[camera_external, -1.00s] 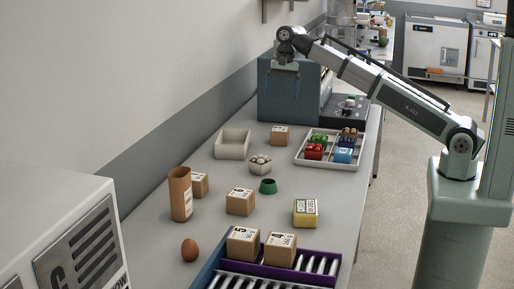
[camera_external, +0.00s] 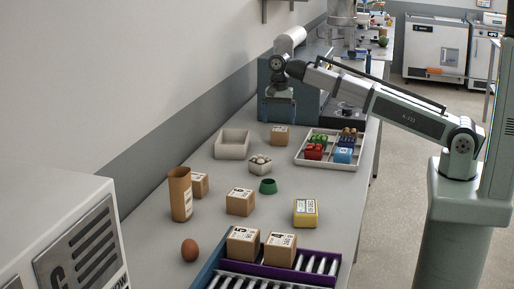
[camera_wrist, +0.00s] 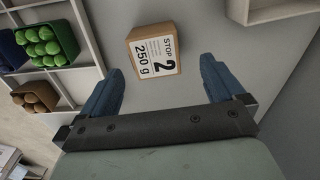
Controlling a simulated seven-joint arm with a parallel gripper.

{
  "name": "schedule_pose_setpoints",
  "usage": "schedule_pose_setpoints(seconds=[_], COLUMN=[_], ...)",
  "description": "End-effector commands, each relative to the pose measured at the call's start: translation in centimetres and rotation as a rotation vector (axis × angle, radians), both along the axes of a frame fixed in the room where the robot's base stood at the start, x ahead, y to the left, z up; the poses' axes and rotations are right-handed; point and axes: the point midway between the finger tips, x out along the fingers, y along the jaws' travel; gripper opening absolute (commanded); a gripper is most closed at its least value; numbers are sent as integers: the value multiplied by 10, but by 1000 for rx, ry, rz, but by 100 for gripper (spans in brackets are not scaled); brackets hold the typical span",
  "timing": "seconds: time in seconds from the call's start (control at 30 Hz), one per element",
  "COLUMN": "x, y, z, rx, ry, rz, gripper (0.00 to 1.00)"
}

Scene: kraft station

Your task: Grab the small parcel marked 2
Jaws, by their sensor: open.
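The small parcel marked 2 (camera_wrist: 153,52) is a brown box with a white label reading "STOP 2 250 g". In the wrist view it lies just beyond and between the two blue fingertips of my gripper (camera_wrist: 161,68), apart from both. In the external view the parcel (camera_external: 279,136) stands on the bench, right of the beige bin. My gripper (camera_external: 280,117) is above and behind it there, open and empty, pointing down.
A white divided tray (camera_external: 330,160) with coloured items is close to the right of the parcel. A beige open bin (camera_external: 233,144) is to its left. Other parcels (camera_external: 240,202) stand nearer the camera. A grey-blue machine (camera_external: 276,82) is behind my gripper.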

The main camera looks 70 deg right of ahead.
Motion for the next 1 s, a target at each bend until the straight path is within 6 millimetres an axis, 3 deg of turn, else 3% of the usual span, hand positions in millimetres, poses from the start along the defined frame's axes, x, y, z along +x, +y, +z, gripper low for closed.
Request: schedule_pose_setpoints(seconds=[0.27, 0.63, 0.9, 1.0], x=[-3, -7, -6, -6], y=[1, 4, 4, 4], z=[-11, -51, -54, -54], rx=[0, 1, 0, 0], ry=[1, 1, 0, 0], rz=[1, 1, 1, 1], gripper=[96, 96, 96, 87])
